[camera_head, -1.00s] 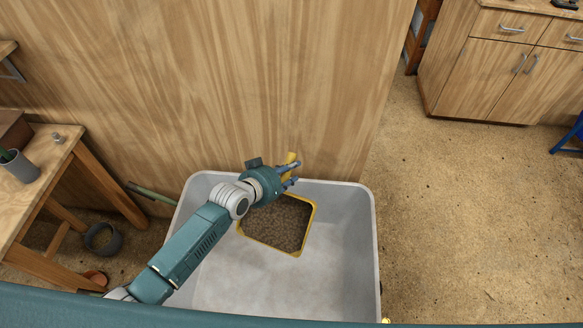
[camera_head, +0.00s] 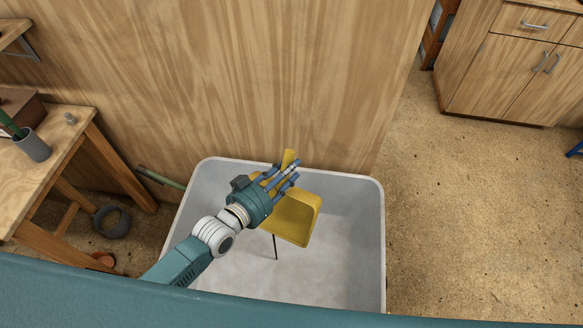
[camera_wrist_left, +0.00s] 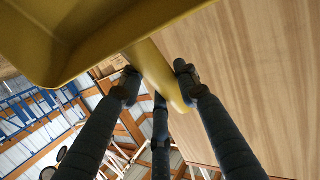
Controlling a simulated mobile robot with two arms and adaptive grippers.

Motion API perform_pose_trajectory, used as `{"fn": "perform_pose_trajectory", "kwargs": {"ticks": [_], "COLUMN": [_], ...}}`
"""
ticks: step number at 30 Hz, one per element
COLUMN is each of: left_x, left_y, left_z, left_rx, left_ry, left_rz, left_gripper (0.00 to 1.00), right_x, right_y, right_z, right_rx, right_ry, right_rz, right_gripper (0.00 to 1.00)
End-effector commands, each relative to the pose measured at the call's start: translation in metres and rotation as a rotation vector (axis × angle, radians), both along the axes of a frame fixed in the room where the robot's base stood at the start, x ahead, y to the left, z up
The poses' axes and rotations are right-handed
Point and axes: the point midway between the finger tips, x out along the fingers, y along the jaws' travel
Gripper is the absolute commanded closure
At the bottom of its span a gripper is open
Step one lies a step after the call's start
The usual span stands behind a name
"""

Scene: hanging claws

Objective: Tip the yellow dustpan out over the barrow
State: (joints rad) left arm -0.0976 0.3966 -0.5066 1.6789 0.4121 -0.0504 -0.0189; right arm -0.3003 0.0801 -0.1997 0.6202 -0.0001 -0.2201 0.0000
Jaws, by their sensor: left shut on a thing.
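The yellow dustpan (camera_head: 291,221) is tilted over the pale grey barrow (camera_head: 345,230). Its visible face is bare yellow, with no dirt showing on it. My left gripper (camera_head: 282,173) is shut on its handle (camera_head: 289,157). In the left wrist view the pan (camera_wrist_left: 90,25) fills the top left, and the handle (camera_wrist_left: 160,75) runs between my dark fingers. The part of the barrow behind the pan and my arm is hidden. The floor of the barrow that shows looks bare. My right gripper is not in view.
A wooden panel (camera_head: 230,80) stands right behind the barrow. A cabinet (camera_head: 500,70) stands at the back right. The floor right of the barrow is clear.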

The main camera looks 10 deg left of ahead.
Motion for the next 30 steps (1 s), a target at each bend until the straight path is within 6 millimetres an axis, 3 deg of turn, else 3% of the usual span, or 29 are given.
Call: {"fn": "perform_pose_trajectory", "kwargs": {"ticks": [13, 30], "left_x": [-0.031, -0.037], "left_y": [0.011, 0.013], "left_z": [0.012, 0.017], "left_rx": [-0.044, -0.054], "left_ry": [-0.130, -0.158], "left_rz": [-0.001, 0.000], "left_gripper": [1.00, 1.00], "right_x": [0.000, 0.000], "right_y": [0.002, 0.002], "right_z": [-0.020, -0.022], "right_rx": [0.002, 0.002], "right_ry": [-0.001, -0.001], "right_rz": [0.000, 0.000], "right_gripper": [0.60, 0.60]}}
